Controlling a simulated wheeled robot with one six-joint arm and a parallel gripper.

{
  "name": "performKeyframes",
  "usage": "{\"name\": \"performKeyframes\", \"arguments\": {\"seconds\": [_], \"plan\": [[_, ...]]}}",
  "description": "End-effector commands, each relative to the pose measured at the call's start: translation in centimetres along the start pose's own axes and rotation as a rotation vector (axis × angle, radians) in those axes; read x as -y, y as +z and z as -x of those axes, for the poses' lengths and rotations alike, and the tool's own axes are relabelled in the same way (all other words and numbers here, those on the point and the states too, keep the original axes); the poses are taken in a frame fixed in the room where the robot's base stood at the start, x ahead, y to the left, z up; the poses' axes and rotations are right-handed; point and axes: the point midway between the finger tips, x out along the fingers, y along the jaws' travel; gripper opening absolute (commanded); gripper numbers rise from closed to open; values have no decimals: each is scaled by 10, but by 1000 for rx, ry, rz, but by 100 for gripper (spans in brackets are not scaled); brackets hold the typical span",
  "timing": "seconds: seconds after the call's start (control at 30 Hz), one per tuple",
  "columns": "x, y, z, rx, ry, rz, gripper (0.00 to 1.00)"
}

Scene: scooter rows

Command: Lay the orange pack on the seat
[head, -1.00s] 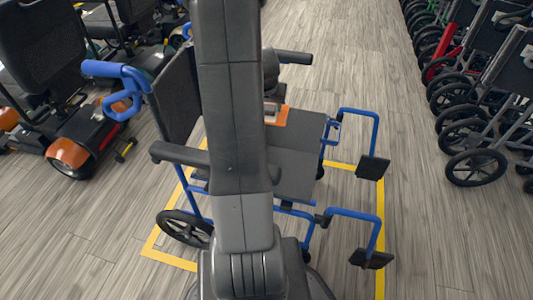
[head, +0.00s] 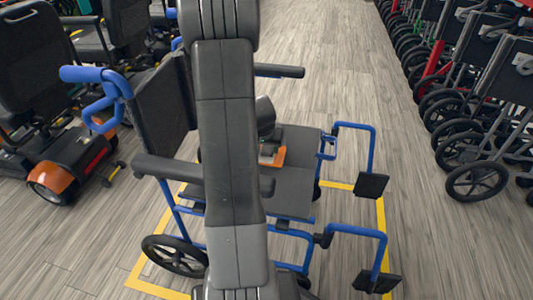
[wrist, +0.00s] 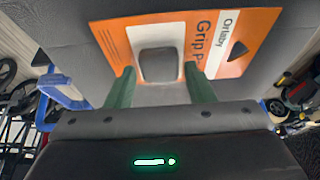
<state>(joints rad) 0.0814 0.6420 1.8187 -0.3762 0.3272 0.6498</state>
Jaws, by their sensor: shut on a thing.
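The orange pack (head: 279,156) shows in the head view as a small orange edge over the wheelchair's dark grey seat (head: 290,196), partly hidden by my arm. In the wrist view the pack (wrist: 240,50) is an orange and white card with printed text, with a grey rounded square in its middle. My gripper (wrist: 159,70) has its two green fingers at either side of that square and is shut on the pack. In the head view my gripper is mostly behind my arm. I cannot tell whether the pack touches the seat.
The blue-framed wheelchair has a backrest (head: 167,105), a near armrest (head: 168,168) and a far armrest (head: 278,71) around the seat. Its footrests (head: 371,186) stick out to the right. Scooters (head: 50,130) stand at left, folded wheelchairs (head: 490,120) at right.

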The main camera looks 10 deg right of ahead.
Motion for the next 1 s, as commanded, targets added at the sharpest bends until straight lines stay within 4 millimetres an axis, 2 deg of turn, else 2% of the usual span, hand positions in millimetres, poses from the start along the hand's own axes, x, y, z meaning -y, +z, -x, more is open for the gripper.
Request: {"name": "performKeyframes", "arguments": {"seconds": [0.03,0.1,0.33,0.93,0.97,1.0], "plan": [[0,5,-12,2,1,0,25],[0,7,-16,1,0,0,25],[0,6,-15,0,0,0,25],[0,10,-26,0,-1,-1,25],[0,11,-26,0,-1,-1,50],[0,11,-26,0,-1,-1,58]]}}
